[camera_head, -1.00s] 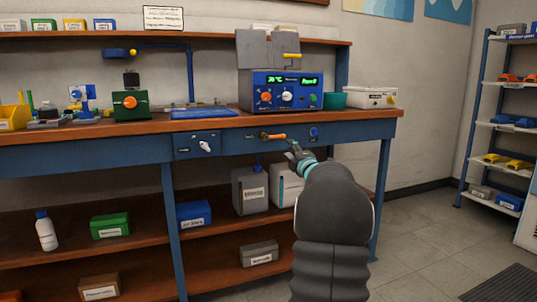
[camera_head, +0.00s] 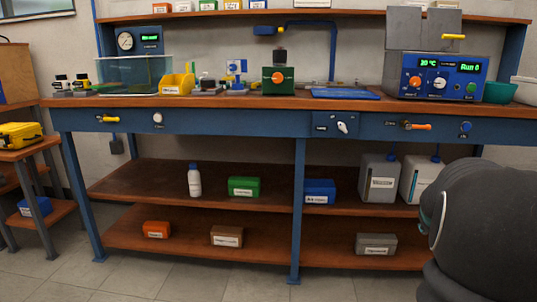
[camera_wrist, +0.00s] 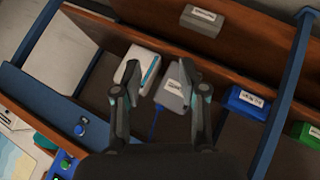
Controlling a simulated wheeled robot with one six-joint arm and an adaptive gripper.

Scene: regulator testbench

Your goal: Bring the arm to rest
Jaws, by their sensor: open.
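My gripper (camera_wrist: 158,95) shows in the wrist view with its two fingers apart and nothing between them. Behind the fingers, some way off, are a white container (camera_wrist: 137,70) and a grey container (camera_wrist: 174,88) on the bench's shelf. In the head view my dark arm (camera_head: 485,225) fills the right edge, in front of the bench. The gripper itself is hidden or out of frame there.
The long workbench (camera_head: 225,122) carries a blue control box (camera_head: 440,76), a green device (camera_head: 278,80), a yellow bin (camera_head: 178,84) and a glass tank (camera_head: 134,75). An orange-handled valve (camera_head: 417,126) sticks out from its front. The floor (camera_head: 180,280) in front is clear.

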